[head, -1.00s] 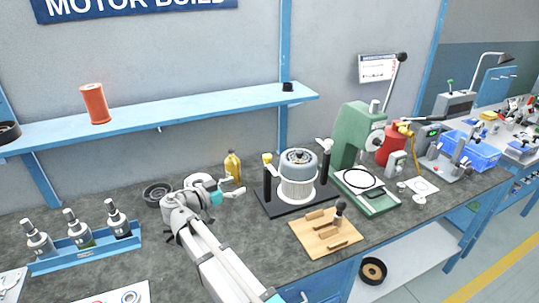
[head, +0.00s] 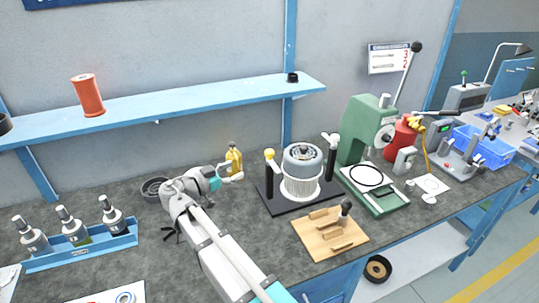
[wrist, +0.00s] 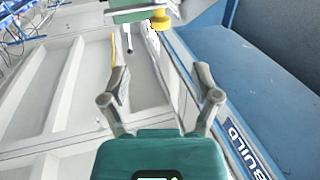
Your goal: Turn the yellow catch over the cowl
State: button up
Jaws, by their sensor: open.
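The motor fixture stands mid-bench on a dark plate (head: 276,203). The grey-topped cowl (head: 303,158) sits between two black posts. The yellow catch (head: 270,155) tops the left post; it appears not to lie across the cowl, though its exact angle is too small to tell. A pale catch (head: 333,139) tops the right post. My gripper (head: 236,174) is open and empty, left of the left post and apart from it, with its fingers pointing right. In the wrist view my gripper (wrist: 162,88) has its fingers spread. A yellow piece (wrist: 160,20) beyond them cannot be identified surely.
A yellow bottle (head: 234,158) stands just behind my gripper. A wooden tool board (head: 318,240) lies in front of the fixture, and a green press (head: 362,130) stands to its right. A blue shelf (head: 160,107) runs above.

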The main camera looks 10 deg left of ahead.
aim_at(269, 155)
jog(key=x, duration=1.3)
jog(key=shift+w+d, duration=0.1)
jog(key=shift+w, duration=0.05)
grip_shut()
dwell(0.3)
